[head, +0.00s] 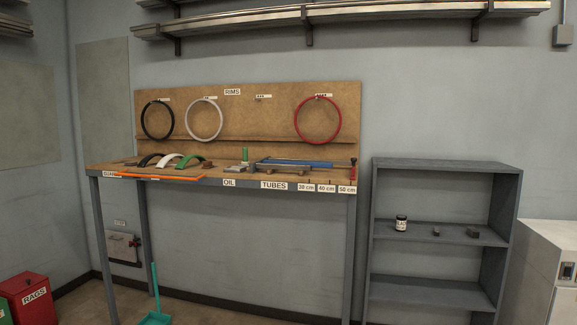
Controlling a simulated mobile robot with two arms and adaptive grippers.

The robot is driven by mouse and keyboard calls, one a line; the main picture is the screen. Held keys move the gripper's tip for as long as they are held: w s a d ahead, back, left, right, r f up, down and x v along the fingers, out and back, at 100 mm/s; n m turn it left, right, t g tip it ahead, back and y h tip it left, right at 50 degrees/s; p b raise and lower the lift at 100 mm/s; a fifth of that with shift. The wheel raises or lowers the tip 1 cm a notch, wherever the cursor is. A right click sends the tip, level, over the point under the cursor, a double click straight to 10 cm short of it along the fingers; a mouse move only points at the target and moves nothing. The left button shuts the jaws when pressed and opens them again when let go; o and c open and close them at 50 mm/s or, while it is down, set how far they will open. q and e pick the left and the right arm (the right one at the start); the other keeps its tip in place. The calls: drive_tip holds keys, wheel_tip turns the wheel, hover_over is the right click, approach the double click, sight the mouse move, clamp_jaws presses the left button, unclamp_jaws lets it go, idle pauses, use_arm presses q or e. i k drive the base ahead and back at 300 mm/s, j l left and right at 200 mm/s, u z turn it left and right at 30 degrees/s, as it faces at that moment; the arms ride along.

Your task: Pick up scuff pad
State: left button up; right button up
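No object is clearly recognisable as the scuff pad. Two small dark blocks sit on the grey shelf unit's middle board: a left block (436,231) and a right, slightly longer block (473,233). Either could be the pad, but they are too small to tell. A small flat grey-green piece (236,168) on the workbench is also unclear. Neither of my grippers is in view.
The workbench (220,182) holds curved guards, a blue tube (300,163) and an orange strip (160,177). A red rags bin (28,297) and teal dustpan (156,318) are on the floor.

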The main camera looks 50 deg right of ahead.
sight(207, 165)
drive_tip(key=z, duration=1.05)
drive_tip(key=u, duration=1.9)
drive_tip(key=z, duration=1.9)
drive_tip(key=i+u, duration=0.3)
drive_tip(key=i, duration=2.65)
drive_tip(key=j, duration=0.1)
